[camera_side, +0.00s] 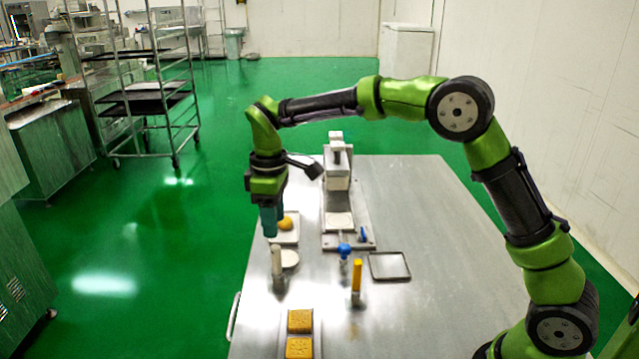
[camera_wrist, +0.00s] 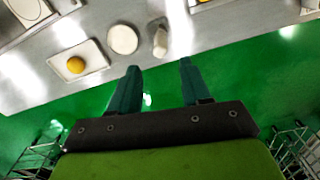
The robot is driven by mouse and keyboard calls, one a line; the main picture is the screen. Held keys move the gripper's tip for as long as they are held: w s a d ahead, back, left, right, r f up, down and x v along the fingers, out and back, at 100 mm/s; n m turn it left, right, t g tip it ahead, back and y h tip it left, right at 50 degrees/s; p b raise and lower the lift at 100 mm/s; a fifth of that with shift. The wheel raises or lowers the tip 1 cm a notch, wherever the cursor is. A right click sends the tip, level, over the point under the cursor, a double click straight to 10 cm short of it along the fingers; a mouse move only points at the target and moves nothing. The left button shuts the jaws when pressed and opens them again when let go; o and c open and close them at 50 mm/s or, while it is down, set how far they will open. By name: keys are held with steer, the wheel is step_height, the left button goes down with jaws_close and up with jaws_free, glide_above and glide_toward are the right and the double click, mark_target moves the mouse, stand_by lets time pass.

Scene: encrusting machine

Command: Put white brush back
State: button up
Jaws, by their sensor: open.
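The white brush (camera_side: 276,260) stands upright near the left edge of the metal table. In the wrist view the white brush (camera_wrist: 160,41) shows just beyond the gap between my fingertips, beside a round white disc (camera_wrist: 123,39). My gripper (camera_side: 270,232) points down above the table's left edge, a little above the brush and apart from it. In the wrist view my gripper (camera_wrist: 160,66) has its two teal fingers spread with nothing between them. Whether the brush stands in a holder is too small to tell.
A white tray (camera_side: 292,236) with an orange ball (camera_side: 285,223) lies behind the disc. A blue-topped tool (camera_side: 344,252) and a yellow-handled one (camera_side: 356,277) stand to the right. The machine (camera_side: 337,175) is at the back, an empty dark-rimmed tray (camera_side: 389,266) to the right. The table's right side is clear.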

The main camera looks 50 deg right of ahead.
steer(key=shift+r, duration=0.9)
steer(key=s+d+r+m+t+y, duration=0.1)
steer(key=s+d+r+m+t, duration=0.2)
steer(key=s, duration=0.6)
steer(key=s+d+r+m+t, duration=0.2)
steer(key=s+r+m, duration=0.2)
steer(key=s+r, duration=0.3)
steer(key=s+d+f+m+t+y, duration=0.1)
steer(key=s+f+m, duration=0.3)
steer(key=s, duration=0.5)
steer(key=shift+d+t, duration=0.3)
steer(key=shift+t, duration=0.3)
